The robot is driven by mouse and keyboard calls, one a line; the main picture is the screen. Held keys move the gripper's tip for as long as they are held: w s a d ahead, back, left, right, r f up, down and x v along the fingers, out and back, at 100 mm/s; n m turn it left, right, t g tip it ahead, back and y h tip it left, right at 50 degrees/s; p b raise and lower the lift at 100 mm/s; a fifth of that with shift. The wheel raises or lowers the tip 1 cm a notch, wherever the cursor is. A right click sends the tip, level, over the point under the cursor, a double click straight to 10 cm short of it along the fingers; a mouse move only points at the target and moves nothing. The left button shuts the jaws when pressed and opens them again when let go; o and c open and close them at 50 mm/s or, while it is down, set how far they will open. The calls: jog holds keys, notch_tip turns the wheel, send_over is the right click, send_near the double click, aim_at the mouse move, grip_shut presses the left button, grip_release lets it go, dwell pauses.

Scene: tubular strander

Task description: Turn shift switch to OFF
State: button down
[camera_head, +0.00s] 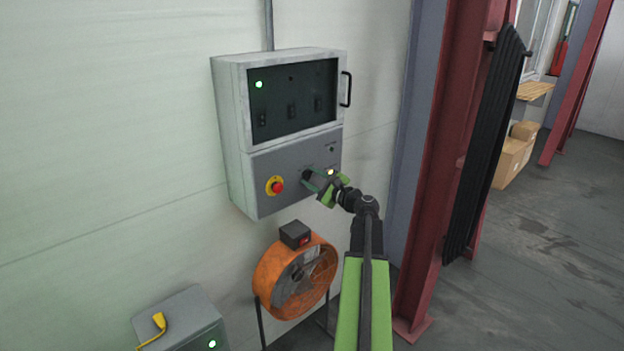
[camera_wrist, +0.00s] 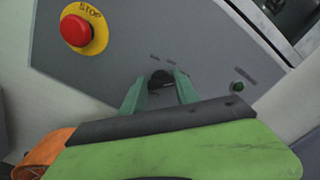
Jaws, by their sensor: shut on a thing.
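The shift switch is a dark rotary knob (camera_wrist: 161,79) on the grey lower panel of a wall cabinet (camera_head: 233,133). My gripper (camera_head: 315,180) reaches the panel from the lower right. In the wrist view its two green fingers (camera_wrist: 160,92) stand on either side of the knob, shut on it. Small labels sit around the knob, too blurred to read, so I cannot tell which position it points to. In the head view the knob is partly hidden by my gripper.
A red stop button (camera_head: 277,186) on a yellow ring sits left of the knob. A small indicator (camera_wrist: 237,86) is to the right. An orange fan (camera_head: 268,272) stands below the cabinet. A red steel column (camera_head: 440,170) rises right of my arm. A grey box (camera_head: 185,318) is at lower left.

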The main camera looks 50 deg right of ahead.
jog(key=shift+n, duration=0.3)
jog(key=n, duration=0.4)
jog(key=shift+a+f, duration=0.1)
jog(key=shift+f, duration=0.05)
jog(key=shift+f+n, duration=0.1)
jog(key=shift+n, duration=1.9)
jog(key=c, duration=0.9)
grip_release()
jog(key=s, duration=0.5)
jog(key=s+a, duration=0.1)
jog(key=s, duration=1.1)
jog(key=shift+s+a, duration=0.15)
jog(key=shift+s, duration=0.05)
